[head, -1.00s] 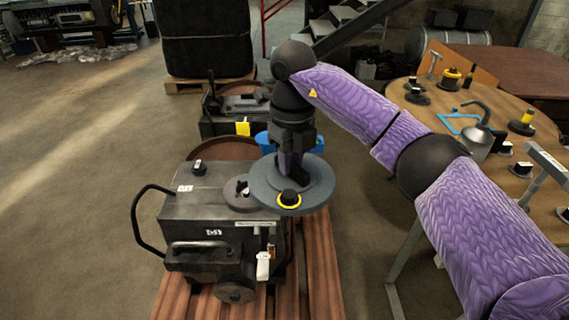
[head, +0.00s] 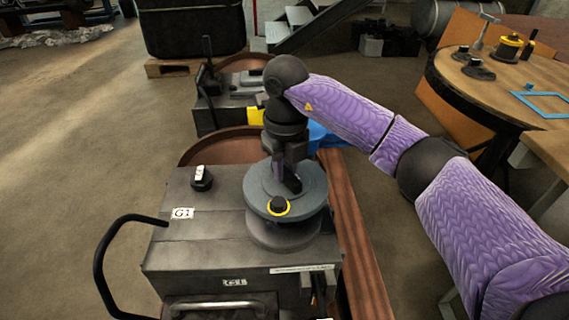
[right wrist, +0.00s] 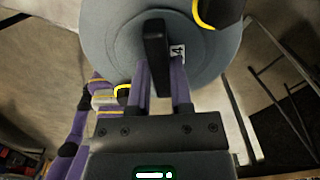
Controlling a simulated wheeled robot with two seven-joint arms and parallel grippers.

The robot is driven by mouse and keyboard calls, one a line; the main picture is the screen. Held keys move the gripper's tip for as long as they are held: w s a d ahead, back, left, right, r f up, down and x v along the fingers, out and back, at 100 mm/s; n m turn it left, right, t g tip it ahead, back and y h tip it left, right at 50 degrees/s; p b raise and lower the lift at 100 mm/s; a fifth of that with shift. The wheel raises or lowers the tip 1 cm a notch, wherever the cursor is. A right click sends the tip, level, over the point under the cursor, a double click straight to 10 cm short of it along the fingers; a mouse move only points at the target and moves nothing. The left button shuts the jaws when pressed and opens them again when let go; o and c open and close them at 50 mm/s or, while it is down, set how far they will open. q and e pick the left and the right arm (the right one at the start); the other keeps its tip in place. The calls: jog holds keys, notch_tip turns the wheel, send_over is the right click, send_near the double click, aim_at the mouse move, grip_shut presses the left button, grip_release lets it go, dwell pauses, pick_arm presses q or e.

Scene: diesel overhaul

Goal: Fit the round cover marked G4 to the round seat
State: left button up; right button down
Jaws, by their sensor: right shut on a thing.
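The round grey cover (head: 314,192) has a dark bar handle and a yellow-ringed black knob. My right gripper (head: 290,182) is shut on the handle from above. In the right wrist view the fingers (right wrist: 160,88) straddle the bar handle, and a partly hidden label ending in 4 shows on the cover (right wrist: 108,35). The cover is roughly level over the round seat (head: 283,238) on top of the dark machine, hiding most of it. I cannot tell whether cover and seat touch. My left gripper is not in view.
The dark machine (head: 220,245) has a G1 label, a black knob (head: 201,178) at its back left and a bent side handle (head: 100,265). It stands on a reddish-brown slatted base (head: 352,235). Another machine (head: 228,105) stands behind. A round wooden table (head: 510,75) is at right.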

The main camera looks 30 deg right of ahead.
aim_at(284, 188)
jog(key=shift+w, duration=0.4)
jog(key=shift+w+f, duration=0.1)
jog(key=shift+f, duration=0.05)
jog(key=f+b, duration=0.2)
jog(key=f, duration=0.1)
jog(key=f+b, duration=0.2)
jog(key=f, duration=0.1)
jog(key=shift+s+b, duration=0.2)
jog(key=shift+b, duration=0.2)
jog(key=shift+f, duration=0.3)
jog(key=shift+r, duration=0.1)
jog(key=shift+w, duration=0.1)
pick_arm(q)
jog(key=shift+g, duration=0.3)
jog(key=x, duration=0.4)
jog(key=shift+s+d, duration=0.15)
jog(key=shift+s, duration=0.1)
